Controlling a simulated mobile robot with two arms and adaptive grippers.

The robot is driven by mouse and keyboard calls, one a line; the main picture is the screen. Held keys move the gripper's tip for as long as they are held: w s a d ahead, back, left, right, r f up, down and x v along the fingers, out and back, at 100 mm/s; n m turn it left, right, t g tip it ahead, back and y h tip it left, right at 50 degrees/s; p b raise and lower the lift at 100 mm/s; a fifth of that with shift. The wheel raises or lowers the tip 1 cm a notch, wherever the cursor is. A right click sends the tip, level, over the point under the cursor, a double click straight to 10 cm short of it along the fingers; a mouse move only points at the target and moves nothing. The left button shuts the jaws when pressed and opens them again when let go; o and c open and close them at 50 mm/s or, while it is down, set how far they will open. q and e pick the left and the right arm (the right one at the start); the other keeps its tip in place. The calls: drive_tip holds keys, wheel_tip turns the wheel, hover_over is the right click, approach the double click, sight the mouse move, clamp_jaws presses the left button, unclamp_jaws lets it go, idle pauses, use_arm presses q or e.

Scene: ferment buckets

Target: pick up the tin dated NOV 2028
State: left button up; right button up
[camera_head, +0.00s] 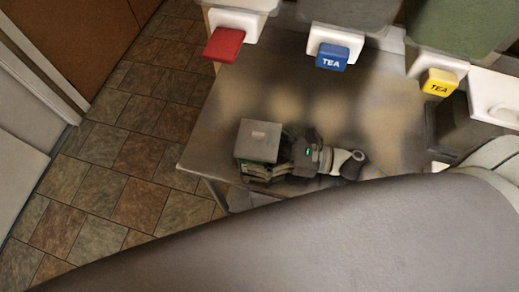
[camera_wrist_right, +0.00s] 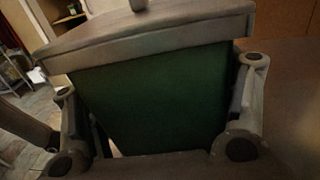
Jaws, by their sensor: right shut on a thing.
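A square tin (camera_head: 259,141) with a grey lid and small knob sits at the front left of the metal table in the head view. In the right wrist view the tin (camera_wrist_right: 150,100) shows a plain dark green side under its grey lid. No date can be read on it in either view. My right gripper (camera_head: 264,168) is shut on the tin, with one finger on each side of its body. Whether the tin's base touches the table is hidden. My left gripper is not in view.
Ferment buckets stand along the back, with a red tap (camera_head: 223,45), a blue TEA tap (camera_head: 332,57) and a yellow TEA tap (camera_head: 440,82). The metal table (camera_head: 225,110) is bare around the tin. Tiled floor (camera_head: 130,150) lies left of its edge. My arm covers the lower right.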

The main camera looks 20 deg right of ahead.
drive_tip(key=c, duration=1)
drive_tip(key=shift+r, duration=0.1)
drive_tip(key=shift+c, duration=0.2)
